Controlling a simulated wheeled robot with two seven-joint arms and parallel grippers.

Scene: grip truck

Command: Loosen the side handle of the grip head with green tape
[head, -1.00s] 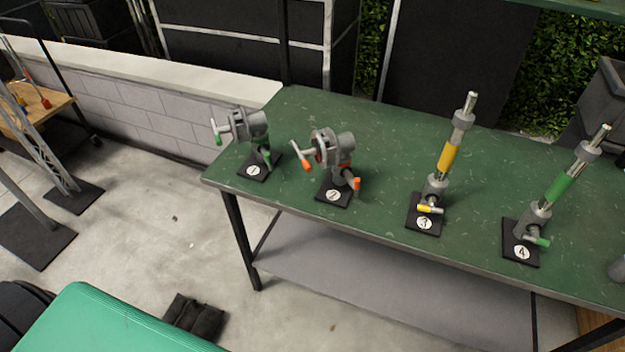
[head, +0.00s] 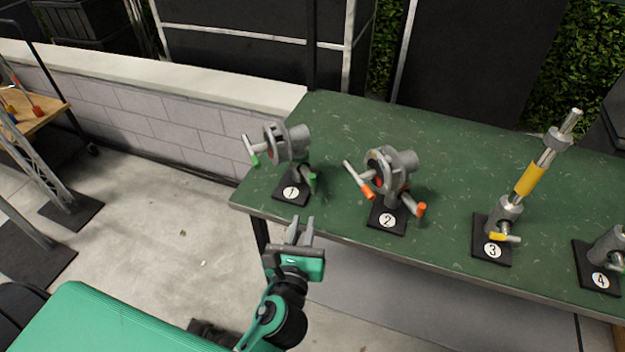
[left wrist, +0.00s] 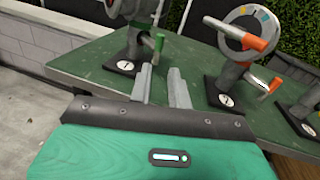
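The grip head with green tape (head: 291,143) stands upright on base 1 at the left end of the green table. Its side handle (head: 253,152) sticks out to the left with a green tip. A second green-tipped handle (head: 311,179) is low on its right. It also shows, cut off at the top, in the left wrist view (left wrist: 135,46). My left gripper (head: 300,230) is in front of the table's near edge, below base 1, apart from the grip head. Its two fingers are parted and empty in the left wrist view (left wrist: 163,88). My right gripper is not in view.
An orange-taped grip head (head: 390,170) stands on base 2, just right of base 1. Posts on base 3 (head: 492,240) and base 4 (head: 597,280) stand farther right. The green table (head: 440,135) has free room behind them. A low block wall (head: 140,115) runs behind at left.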

